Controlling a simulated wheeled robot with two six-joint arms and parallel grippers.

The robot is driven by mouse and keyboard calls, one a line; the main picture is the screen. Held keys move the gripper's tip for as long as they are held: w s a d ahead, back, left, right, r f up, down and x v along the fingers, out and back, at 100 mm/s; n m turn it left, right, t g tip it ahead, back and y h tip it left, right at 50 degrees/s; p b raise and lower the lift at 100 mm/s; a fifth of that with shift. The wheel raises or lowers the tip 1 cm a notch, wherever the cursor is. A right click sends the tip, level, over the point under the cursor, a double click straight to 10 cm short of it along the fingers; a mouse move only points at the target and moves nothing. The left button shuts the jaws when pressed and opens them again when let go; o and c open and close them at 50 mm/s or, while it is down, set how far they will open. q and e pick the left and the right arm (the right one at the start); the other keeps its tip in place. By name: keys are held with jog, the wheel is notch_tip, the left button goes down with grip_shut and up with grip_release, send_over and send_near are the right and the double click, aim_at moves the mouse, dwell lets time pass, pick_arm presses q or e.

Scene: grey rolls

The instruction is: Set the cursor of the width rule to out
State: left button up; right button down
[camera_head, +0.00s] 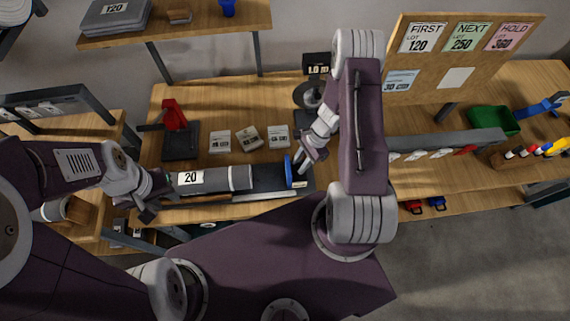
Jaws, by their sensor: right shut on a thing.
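A blue upright piece (289,170), which looks like the cursor, stands near the right end of a dark flat bed (268,177) on the bench. A long thin strip (240,197) along the bed's front edge may be the width rule; no "out" mark is legible. My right gripper (299,167) reaches down from the upper right and is shut on the blue piece at its right side; my fingers partly hide the contact. My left gripper (152,207) is at the left end of a grey roll marked 20 (213,180); its finger gap is unclear.
Behind the roll are a black stand with a red handle (174,115) and several white cards (250,138). A sign board (460,55) stands at the upper right. A green bin (492,121) and several coloured markers (535,148) lie right. My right arm hides the bench middle.

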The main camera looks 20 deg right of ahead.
jog(key=shift+d+r, duration=0.1)
jog(key=shift+d, duration=0.05)
jog(key=c, duration=1.4)
grip_release()
jog(key=shift+c, duration=0.2)
jog(key=v, duration=0.9)
jog(key=shift+b, duration=0.35)
